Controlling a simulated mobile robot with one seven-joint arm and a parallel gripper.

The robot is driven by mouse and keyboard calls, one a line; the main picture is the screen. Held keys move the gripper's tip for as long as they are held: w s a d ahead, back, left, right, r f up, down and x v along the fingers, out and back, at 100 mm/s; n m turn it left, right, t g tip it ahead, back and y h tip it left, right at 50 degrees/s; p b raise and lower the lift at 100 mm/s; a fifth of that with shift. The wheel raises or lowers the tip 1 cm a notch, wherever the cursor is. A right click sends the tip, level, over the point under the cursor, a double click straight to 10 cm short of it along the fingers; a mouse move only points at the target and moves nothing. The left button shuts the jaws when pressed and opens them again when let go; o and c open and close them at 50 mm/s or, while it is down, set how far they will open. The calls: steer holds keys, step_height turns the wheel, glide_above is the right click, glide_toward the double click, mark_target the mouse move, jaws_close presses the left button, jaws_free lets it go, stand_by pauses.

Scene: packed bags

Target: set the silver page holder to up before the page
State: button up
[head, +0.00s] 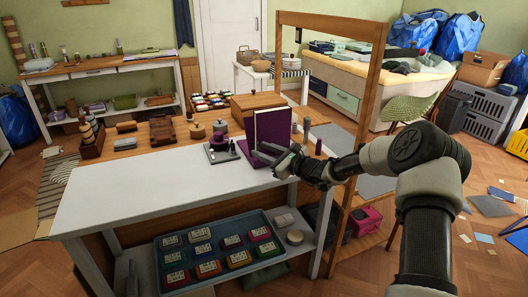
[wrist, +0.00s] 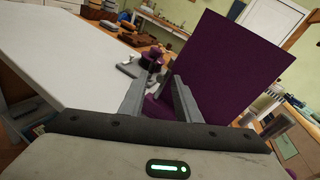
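My gripper (head: 272,158) is low in front of the panel. In the wrist view its fingers (wrist: 163,76) are apart, with nothing clearly held between them.
The white worktable top (head: 150,185) is clear at the left and front. A purple lidded pot (head: 220,128), brown boxes and other goods stand along its back. A wooden frame (head: 365,110) rises at the right end, close to my arm. A tray of tins (head: 222,235) is below.

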steer(key=p+v, duration=0.2)
steer(key=v, duration=1.5)
steer(key=shift+d, duration=0.15)
steer(key=shift+s, duration=0.15)
